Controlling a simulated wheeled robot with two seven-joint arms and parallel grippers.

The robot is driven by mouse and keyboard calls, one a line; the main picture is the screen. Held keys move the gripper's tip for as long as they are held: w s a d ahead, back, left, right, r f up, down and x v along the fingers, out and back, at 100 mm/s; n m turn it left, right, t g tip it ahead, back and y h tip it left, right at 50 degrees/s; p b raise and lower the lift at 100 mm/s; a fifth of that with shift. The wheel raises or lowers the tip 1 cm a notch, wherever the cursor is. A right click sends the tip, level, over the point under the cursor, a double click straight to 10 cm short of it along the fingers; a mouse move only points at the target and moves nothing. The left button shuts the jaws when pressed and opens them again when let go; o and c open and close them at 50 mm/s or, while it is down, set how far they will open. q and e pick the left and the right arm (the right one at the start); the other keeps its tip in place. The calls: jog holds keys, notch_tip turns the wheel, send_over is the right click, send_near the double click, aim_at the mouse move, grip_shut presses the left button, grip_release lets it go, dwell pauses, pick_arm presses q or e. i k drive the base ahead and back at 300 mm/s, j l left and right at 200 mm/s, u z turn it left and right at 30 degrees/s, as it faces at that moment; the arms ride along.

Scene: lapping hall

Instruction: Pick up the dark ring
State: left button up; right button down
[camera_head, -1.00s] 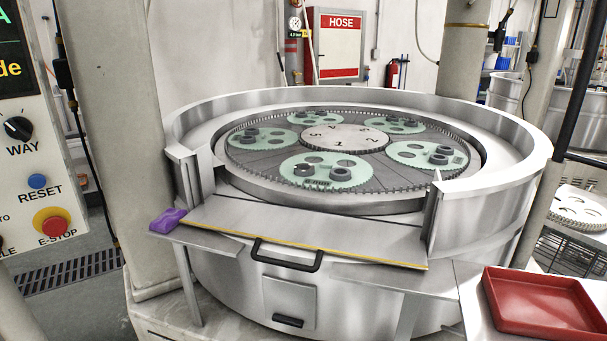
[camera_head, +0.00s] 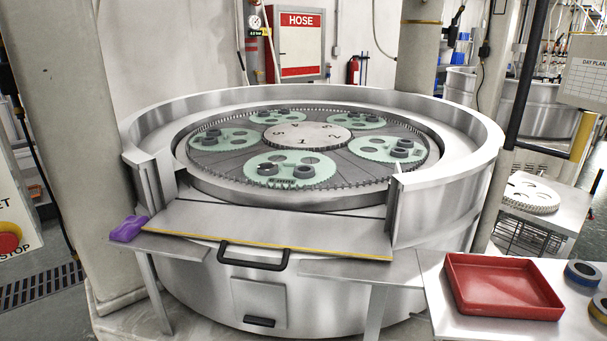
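Several dark rings sit on pale green carriers in the round lapping machine. On the front carrier (camera_head: 290,182) one dark ring (camera_head: 304,172) is at the right and another dark ring (camera_head: 267,169) at the left. Dark rings (camera_head: 402,149) also sit on the right carrier, and others (camera_head: 211,136) on the left carrier. More small dark rings are on the back carriers. I cannot tell which ring the task names. Neither of my grippers is in view.
The machine's tall metal rim (camera_head: 450,190) surrounds the plate, with a gap at the front above a flat metal shelf (camera_head: 270,229). A purple cloth (camera_head: 128,229) lies at the shelf's left. A red tray (camera_head: 503,287) and ring-shaped items (camera_head: 582,273) are on the right table.

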aim_at(268, 170)
jog(key=i+j+z, duration=0.1)
jog(key=i+j, duration=0.15)
jog(key=i+j+z, duration=0.15)
jog(key=j, duration=0.35)
jog(key=i+j+z, duration=0.1)
jog(key=i+j, duration=0.15)
jog(key=j, duration=0.15)
